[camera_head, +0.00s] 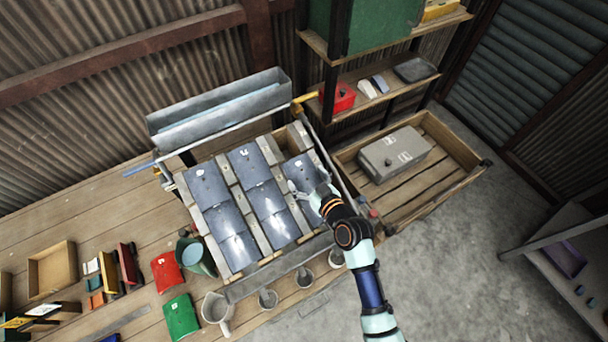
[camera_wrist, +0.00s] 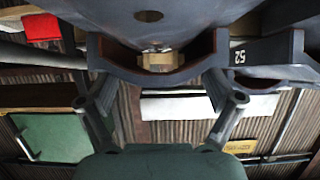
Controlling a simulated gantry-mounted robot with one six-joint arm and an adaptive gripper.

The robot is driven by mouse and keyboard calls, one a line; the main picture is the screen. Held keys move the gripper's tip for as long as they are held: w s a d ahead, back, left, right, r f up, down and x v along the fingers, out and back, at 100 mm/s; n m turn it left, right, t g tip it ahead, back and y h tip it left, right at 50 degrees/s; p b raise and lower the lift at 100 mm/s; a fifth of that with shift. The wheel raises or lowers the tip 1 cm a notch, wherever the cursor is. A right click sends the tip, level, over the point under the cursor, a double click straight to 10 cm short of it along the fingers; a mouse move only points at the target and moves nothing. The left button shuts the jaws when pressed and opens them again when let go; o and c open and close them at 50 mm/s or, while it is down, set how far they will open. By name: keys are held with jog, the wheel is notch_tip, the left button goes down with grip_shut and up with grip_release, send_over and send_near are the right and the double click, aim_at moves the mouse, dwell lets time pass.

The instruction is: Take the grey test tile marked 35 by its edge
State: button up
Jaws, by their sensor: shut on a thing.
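Several grey tiles lie in a slatted rack on the bench in the head view. The upper right tile (camera_head: 298,167) has a small white mark, too small to read. My gripper (camera_head: 318,190) is at this tile's lower right edge, and its fingers cover part of it. In the wrist view a large dark grey tile (camera_wrist: 190,20) with a hole fills the top, and my gripper (camera_wrist: 160,98) is shut on a grey tile, though the contact is not clear. A neighbouring grey piece (camera_wrist: 262,50) bears an inverted number that looks like 52.
A galvanized trough (camera_head: 220,110) stands behind the rack. A wooden crate (camera_head: 455,185) with a grey box (camera_head: 394,153) is to the right. Shelves stand behind.

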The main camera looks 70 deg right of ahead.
aim_at(307, 179)
jog(key=shift+r, duration=0.15)
notch_tip(307, 179, up, 20)
jog(key=p, duration=0.3)
jog(key=shift+p, duration=0.3)
